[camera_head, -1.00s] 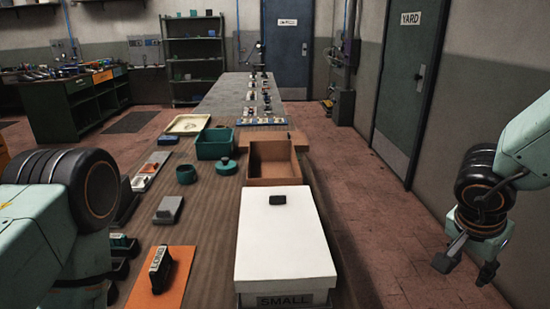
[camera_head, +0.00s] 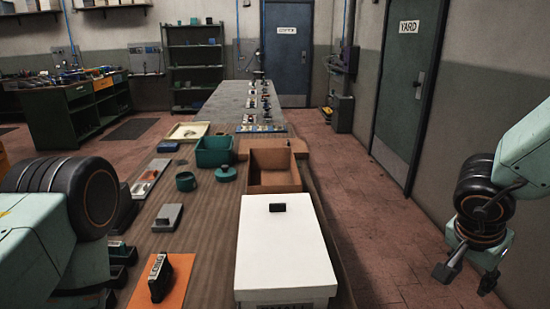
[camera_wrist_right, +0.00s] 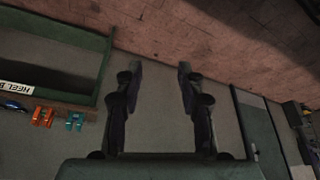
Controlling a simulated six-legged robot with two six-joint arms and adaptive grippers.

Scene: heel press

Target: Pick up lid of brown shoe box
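An open brown box (camera_head: 274,186) stands on the long table, behind a white box. A flat brown piece (camera_head: 299,146) lies just beyond its far edge; I cannot tell whether it is the lid. My right gripper (camera_head: 466,275) hangs over the floor to the right of the table, well apart from both boxes. Its two fingers are spread and empty, as the right wrist view (camera_wrist_right: 161,70) also shows. My left arm shows at the lower left, but its gripper is not visible.
Floor right of the table is clear.

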